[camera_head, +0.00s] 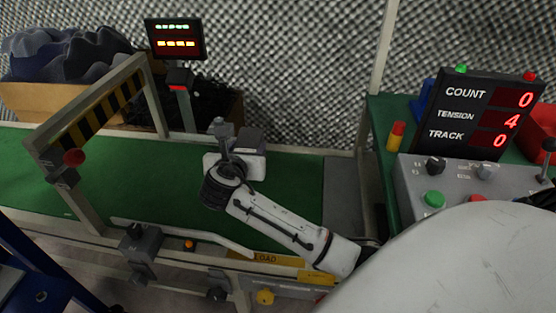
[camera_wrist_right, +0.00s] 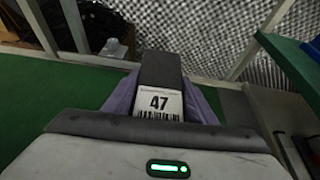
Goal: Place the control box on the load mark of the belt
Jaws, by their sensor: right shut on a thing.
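My right gripper (camera_head: 235,145) is shut on a dark grey-purple box, the control box (camera_head: 250,138), and holds it over the green belt (camera_head: 300,185). In the right wrist view the control box (camera_wrist_right: 160,70) lies in line with the gripper and carries a white label with 47 and a barcode. I cannot tell whether the box touches the belt. A yellow LOAD plate (camera_head: 268,258) is on the belt's near rail, below and right of the gripper. My arm hides part of the belt beside it. My left gripper is not in view.
A striped gate (camera_head: 100,105) spans the belt at the left. A display post (camera_head: 177,45) stands behind it, near a bin of dark foam (camera_head: 65,55). At the right are a counter display (camera_head: 480,115) and a panel with knobs and buttons (camera_head: 455,180). A bent guide rail (camera_head: 185,233) lies along the near edge.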

